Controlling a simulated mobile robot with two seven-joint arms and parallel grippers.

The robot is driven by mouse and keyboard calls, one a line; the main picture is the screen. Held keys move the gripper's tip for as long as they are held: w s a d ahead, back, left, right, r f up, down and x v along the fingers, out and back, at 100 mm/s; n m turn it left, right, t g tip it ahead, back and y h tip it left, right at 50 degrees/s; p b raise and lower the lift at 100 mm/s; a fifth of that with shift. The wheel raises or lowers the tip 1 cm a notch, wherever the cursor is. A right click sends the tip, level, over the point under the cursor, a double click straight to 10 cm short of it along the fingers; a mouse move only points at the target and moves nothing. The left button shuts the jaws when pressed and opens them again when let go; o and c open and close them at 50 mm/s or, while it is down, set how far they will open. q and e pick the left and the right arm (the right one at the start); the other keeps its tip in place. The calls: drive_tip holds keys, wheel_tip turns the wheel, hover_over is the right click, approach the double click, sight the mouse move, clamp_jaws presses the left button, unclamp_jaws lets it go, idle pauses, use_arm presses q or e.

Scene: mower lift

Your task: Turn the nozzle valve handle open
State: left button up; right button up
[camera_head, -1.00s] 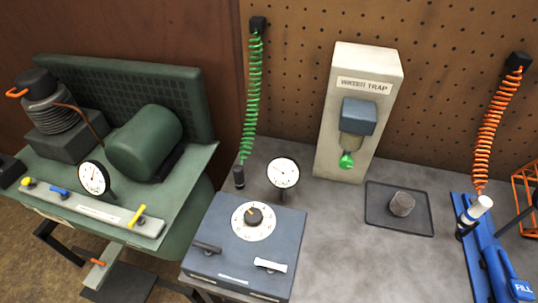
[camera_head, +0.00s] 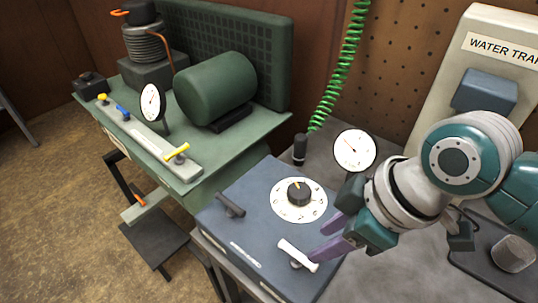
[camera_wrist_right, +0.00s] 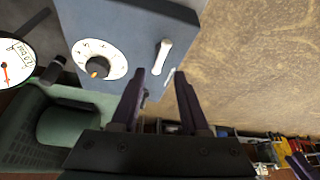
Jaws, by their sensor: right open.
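A blue-grey control box (camera_head: 255,235) carries a white lever handle (camera_head: 298,255), a dark lever handle (camera_head: 230,205) and a round dial with a black knob (camera_head: 299,191). The labels are too small to read, so I cannot tell which lever is the nozzle valve handle. My right gripper (camera_head: 322,236) is open and empty, with its purple fingers close to the white lever's right end. In the right wrist view the white lever (camera_wrist_right: 162,56) lies just ahead of and between the fingertips (camera_wrist_right: 160,75). Contact is not visible. My left gripper is out of view.
A gauge (camera_head: 354,150) stands behind the box, near my right arm. A green coiled hose (camera_head: 340,70) hangs behind. The water trap (camera_head: 490,90) is at the upper right. A green compressor (camera_head: 215,90) stands left. Open floor lies at the left.

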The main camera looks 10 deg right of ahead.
sight(301, 254)
drive_tip(key=b+x, duration=0.2)
drive_tip(key=x, duration=0.6)
drive_tip(key=shift+a+f, duration=0.1)
clamp_jaws()
idle(0.4)
